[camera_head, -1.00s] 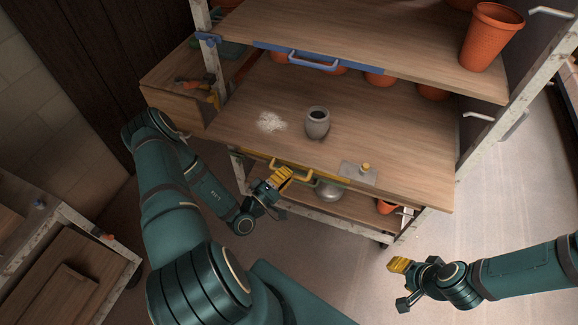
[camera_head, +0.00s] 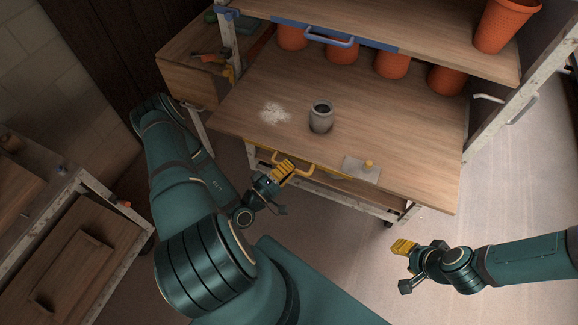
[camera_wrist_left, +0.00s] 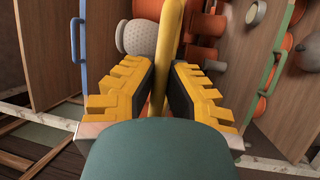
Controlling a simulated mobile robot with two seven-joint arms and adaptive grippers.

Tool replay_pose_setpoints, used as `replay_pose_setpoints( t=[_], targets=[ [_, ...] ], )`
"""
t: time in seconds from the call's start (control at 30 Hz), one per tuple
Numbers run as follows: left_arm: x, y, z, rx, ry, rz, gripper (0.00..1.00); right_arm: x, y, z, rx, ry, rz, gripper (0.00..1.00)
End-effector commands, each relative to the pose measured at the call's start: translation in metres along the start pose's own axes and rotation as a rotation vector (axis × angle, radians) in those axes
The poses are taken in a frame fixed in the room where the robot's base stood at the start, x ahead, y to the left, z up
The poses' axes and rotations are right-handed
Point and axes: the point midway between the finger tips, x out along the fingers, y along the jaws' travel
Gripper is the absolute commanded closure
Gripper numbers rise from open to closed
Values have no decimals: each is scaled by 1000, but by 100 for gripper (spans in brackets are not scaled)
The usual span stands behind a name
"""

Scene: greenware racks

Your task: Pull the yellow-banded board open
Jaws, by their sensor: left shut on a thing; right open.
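The yellow-banded board (camera_head: 395,125) is a wooden shelf board with a yellow band on its front edge, standing out from the rack towards me. A grey jar (camera_head: 320,117) stands upright on it, right of a patch of white powder (camera_head: 275,112). My left gripper (camera_head: 284,168) is shut on the yellow handle (camera_head: 306,173). In the left wrist view the handle bar (camera_wrist_left: 168,45) passes between the fingers. My right gripper (camera_head: 402,247) is open and empty, right of and below the board.
A blue-banded board with a blue handle (camera_head: 330,40) is above, with several orange pots behind its front edge. A metal rack post (camera_head: 510,95) stands right. A wooden cabinet (camera_head: 75,265) is at lower left. The floor around my right gripper is clear.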

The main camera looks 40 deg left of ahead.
Motion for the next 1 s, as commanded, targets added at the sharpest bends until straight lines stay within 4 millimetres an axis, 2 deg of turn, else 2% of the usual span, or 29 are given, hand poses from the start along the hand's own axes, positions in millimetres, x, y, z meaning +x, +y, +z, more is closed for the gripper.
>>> replay_pose_setpoints(
  t=[0.03, 0.07, 0.1, 0.13, 0.43, 0.57, 0.67, 1.0],
  targets=[
    [0, 1, 2, -3, -3, 2, 100, 0, 0, 0, 0, 0, 0, 53],
    [0, 1, 1, -3, -3, 2, 81, 0, 0, 0, 0, 0, 0, 53],
    [1, 1, 1, -3, -3, 1, 67, 0, 0, 0, 0, 0, 0, 53],
    [0, 0, 1, -2, -3, 1, 57, 0, 0, 0, 0, 0, 0, 53],
    [0, 0, 0, 0, -1, 0, 57, 0, 0, 0, 0, 0, 0, 53],
    [-8, 0, 0, 0, 1, -2, 57, 0, 0, 0, 0, 0, 0, 53],
    [-22, -1, 0, 0, 1, -3, 57, 0, 0, 0, 0, 0, 0, 53],
    [-90, 0, 0, -2, 2, -2, 57, 0, 0, 0, 0, 0, 0, 53]
  ],
)
